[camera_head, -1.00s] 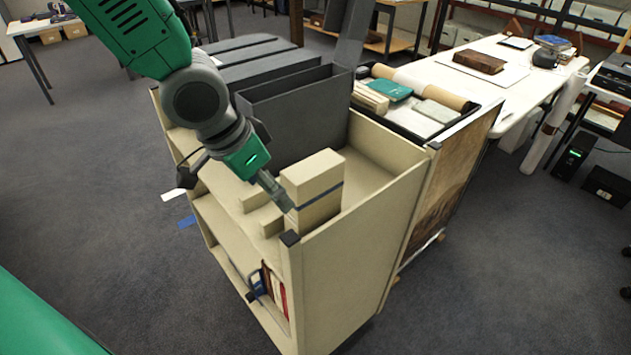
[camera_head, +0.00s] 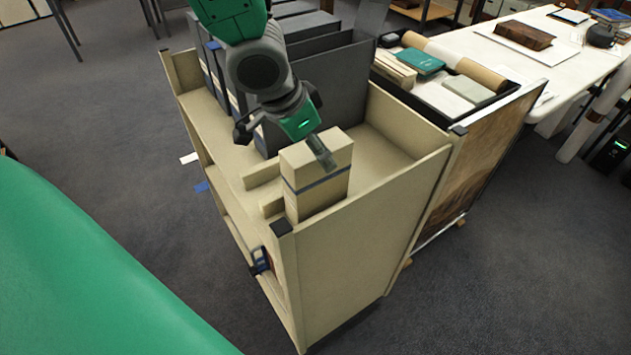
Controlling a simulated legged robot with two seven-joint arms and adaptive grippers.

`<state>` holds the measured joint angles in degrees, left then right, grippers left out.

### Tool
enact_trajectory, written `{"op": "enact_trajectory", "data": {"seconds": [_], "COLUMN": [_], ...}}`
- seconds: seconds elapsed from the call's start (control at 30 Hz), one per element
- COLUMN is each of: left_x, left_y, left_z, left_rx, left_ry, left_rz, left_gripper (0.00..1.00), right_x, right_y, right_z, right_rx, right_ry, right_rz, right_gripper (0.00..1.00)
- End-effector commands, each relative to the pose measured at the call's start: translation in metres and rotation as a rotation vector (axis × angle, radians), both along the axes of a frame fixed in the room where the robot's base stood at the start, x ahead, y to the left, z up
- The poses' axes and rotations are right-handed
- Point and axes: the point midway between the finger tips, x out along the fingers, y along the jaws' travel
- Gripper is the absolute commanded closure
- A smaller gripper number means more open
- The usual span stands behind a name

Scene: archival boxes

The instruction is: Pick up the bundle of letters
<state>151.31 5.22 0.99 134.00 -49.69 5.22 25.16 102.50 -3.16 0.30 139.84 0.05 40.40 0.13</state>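The bundle of letters (camera_head: 315,197) is a cream block with a dark blue-grey band around it. It stands upright on the top shelf of a beige cart (camera_head: 375,225), near the front corner. My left gripper (camera_head: 322,152) comes down from the top of the view, and its fingers overlap the upper part of the bundle. Its fingers are seen nearly edge-on, so I cannot tell whether they are apart or touch the bundle. My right gripper is not in view.
Low cream blocks (camera_head: 262,174) lie left of the bundle. Dark grey boxes (camera_head: 335,85) stand behind it. The cart's raised side panel (camera_head: 395,190) is close on the right. A tray with a green book (camera_head: 420,62) and a white table (camera_head: 480,50) lie beyond.

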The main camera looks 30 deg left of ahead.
Motion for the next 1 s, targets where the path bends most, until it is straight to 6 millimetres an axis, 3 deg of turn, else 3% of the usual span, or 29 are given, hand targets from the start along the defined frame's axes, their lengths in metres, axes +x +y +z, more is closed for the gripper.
{"op": "enact_trajectory", "data": {"seconds": [0.4, 0.83, 0.87, 1.0], "left_x": [0.018, 0.017, 0.017, 0.018], "left_y": [0.003, -0.003, -0.004, -0.003], "left_z": [-0.05, -0.05, -0.05, -0.05], "left_rx": [-0.009, -0.003, -0.002, -0.004], "left_ry": [0.003, 0.004, 0.004, 0.003], "left_rz": [-0.002, 0.0, 0.001, 0.0], "left_gripper": [0.29, 0.29, 0.34, 0.83], "right_x": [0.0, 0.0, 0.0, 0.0], "right_y": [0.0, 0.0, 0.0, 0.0], "right_z": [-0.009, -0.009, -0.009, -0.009], "right_rx": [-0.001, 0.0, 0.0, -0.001], "right_ry": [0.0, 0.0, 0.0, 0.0], "right_rz": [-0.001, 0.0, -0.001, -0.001], "right_gripper": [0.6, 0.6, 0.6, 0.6]}}
